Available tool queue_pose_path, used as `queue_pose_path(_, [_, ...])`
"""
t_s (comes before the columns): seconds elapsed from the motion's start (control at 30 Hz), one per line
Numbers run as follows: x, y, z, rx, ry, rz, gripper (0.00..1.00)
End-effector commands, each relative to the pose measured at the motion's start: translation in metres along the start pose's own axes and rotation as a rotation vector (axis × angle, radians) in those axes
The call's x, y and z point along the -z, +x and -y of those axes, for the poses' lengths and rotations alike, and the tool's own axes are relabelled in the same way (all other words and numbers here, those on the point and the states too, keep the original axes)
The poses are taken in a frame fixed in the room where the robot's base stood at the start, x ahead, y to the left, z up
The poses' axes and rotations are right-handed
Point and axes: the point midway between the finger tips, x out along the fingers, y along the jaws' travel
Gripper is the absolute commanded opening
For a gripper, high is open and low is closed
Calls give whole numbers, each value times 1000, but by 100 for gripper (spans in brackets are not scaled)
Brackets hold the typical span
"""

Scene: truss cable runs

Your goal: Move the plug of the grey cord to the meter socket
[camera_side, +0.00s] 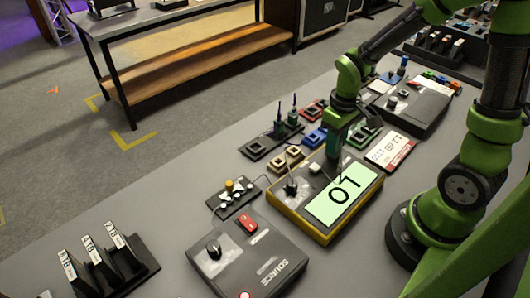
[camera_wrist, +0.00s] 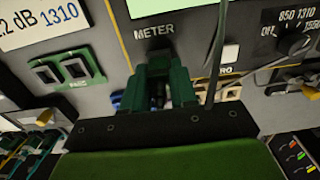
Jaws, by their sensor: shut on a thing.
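The meter is the yellow-edged box (camera_side: 357,209) with a lit display reading "01". My gripper (camera_side: 334,150) points down at the meter's far edge. In the wrist view its green fingers (camera_wrist: 158,85) are just below the printed METER label (camera_wrist: 154,31). They are shut on the plug, which is mostly hidden between them. A thin grey cord (camera_wrist: 216,50) rises beside the fingers and crosses the display edge. The meter socket is hidden by the gripper, so I cannot tell whether the plug is in it.
The SOURCE box (camera_side: 246,259) stands nearer, with a small knob block (camera_side: 233,198) behind it. Green, blue, red and tan socket pieces (camera_side: 317,138) lie close beyond the meter. A dark instrument (camera_side: 411,106) stands at the back right. Black stands with labelled cards (camera_side: 107,262) are front left.

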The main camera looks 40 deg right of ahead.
Motion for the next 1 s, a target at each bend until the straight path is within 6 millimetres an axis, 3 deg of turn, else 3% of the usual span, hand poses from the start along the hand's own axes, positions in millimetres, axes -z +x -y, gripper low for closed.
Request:
queue_pose_path(0.4, [0,1,0,0,0,0,0])
queue_pose_path(0.43, [0,1,0,0,0,0,32])
queue_pose_path(0.6, [0,1,0,0,0,0,57])
queue_pose_path(1.0, [0,0,0,0,0,0,57])
